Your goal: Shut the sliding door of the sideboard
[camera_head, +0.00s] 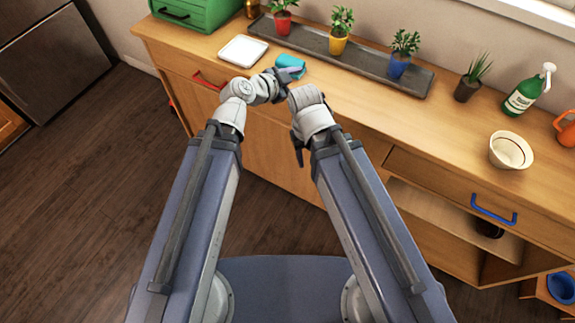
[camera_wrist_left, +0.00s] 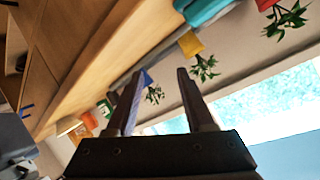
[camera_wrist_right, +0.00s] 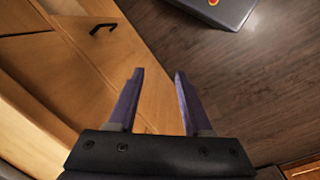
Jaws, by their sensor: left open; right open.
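The wooden sideboard (camera_head: 445,120) runs across the head view. Its lower right section is open and shows a shelf (camera_head: 440,212) and a dark object (camera_head: 488,229). A plain front panel (camera_head: 268,150), seemingly the sliding door, covers the section to the left, partly behind my arms. In the right wrist view a black handle (camera_wrist_right: 103,28) sits on a wooden front. My right gripper (camera_head: 299,154) points down by the front; its open jaws (camera_wrist_right: 157,95) hold nothing. My left gripper (camera_head: 290,72) is above the worktop near a teal item (camera_head: 291,61), open and empty in its wrist view (camera_wrist_left: 158,95).
A drawer with a blue handle (camera_head: 493,210) is above the opening. A long tray (camera_head: 350,58) carries potted plants. A white bowl (camera_head: 511,150), a green spray bottle (camera_head: 528,92) and a white plate (camera_head: 243,50) stand on top. The floor (camera_head: 90,190) at left is clear.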

